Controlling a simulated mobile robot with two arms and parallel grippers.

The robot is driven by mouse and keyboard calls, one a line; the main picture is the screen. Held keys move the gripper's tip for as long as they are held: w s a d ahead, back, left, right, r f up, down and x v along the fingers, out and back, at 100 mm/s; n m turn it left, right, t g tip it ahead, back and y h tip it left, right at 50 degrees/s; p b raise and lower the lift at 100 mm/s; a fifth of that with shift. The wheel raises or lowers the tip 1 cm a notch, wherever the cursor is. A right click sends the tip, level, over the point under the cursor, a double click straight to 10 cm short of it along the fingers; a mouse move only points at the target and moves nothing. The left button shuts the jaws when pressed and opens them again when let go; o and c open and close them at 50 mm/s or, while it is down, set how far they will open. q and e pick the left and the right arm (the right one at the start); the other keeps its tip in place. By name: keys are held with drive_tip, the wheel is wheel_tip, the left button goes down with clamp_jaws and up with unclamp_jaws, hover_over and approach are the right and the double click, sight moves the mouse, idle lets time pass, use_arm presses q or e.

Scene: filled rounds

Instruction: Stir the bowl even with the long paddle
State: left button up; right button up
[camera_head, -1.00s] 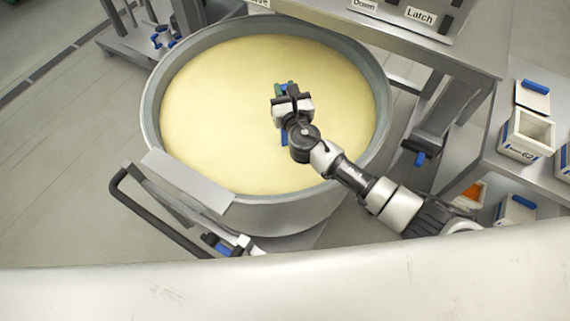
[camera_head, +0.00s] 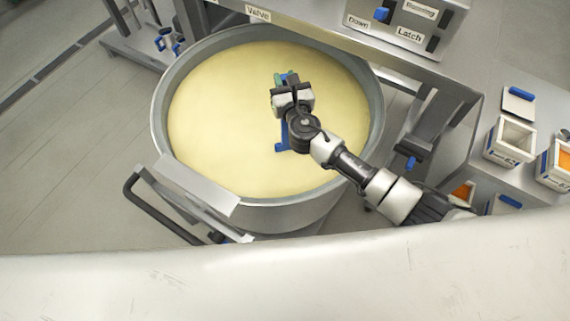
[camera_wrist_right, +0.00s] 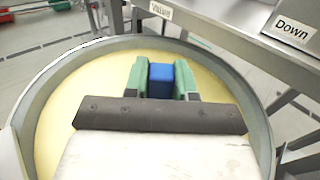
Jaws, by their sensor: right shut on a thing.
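The large round metal bowl (camera_head: 160,118) is filled with a smooth, pale yellow mass (camera_head: 225,120). It also shows in the right wrist view (camera_wrist_right: 262,130). More of the blue paddle (camera_head: 282,140) shows beside and below my wrist in the head view. Its lower end is hidden, so I cannot tell how deep it reaches. My left gripper is not in view.
A metal frame with a Valve label (camera_head: 258,14) and a control box (camera_head: 410,22) stands behind the bowl. A black handle (camera_head: 150,205) juts out at the front left. White containers (camera_head: 509,140) stand on the right bench. Floor is clear at left.

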wheel_tip(320, 180, up, 5)
drive_tip(key=p, duration=0.3)
drive_tip(key=shift+f, duration=0.1)
wheel_tip(320, 180, up, 13)
drive_tip(key=shift+r, duration=0.2)
idle(0.3)
idle(0.4)
